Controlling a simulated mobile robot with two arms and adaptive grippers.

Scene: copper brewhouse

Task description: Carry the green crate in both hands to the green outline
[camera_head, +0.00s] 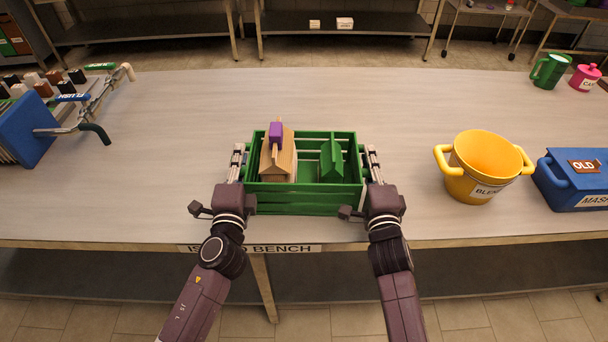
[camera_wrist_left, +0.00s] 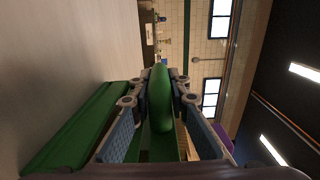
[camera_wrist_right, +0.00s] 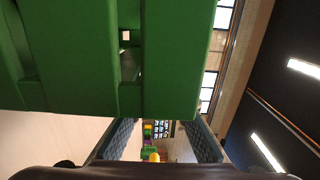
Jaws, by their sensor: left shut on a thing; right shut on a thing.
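The green crate (camera_head: 305,202) is in front of me near the bench's front edge, looking level. It holds a wooden house-shaped block (camera_head: 278,160) with a purple block (camera_head: 275,134) on top, and a green house-shaped piece (camera_head: 331,161). My left gripper (camera_head: 239,156) is at the crate's left side, shut on a rounded green handle (camera_wrist_left: 160,98). My right gripper (camera_head: 372,158) is shut on the crate's right side; the crate's wall (camera_wrist_right: 115,60) fills much of the right wrist view, and the exact contact is unclear. I cannot tell whether the crate is lifted. I see no green outline.
A yellow pot (camera_head: 482,170) and a blue box (camera_head: 580,182) stand right of the crate. A green mug (camera_head: 548,71) and pink pot (camera_head: 585,78) are at the back right. A blue rack with taps (camera_head: 30,128) is at left. The bench (camera_head: 190,100) behind the crate is clear.

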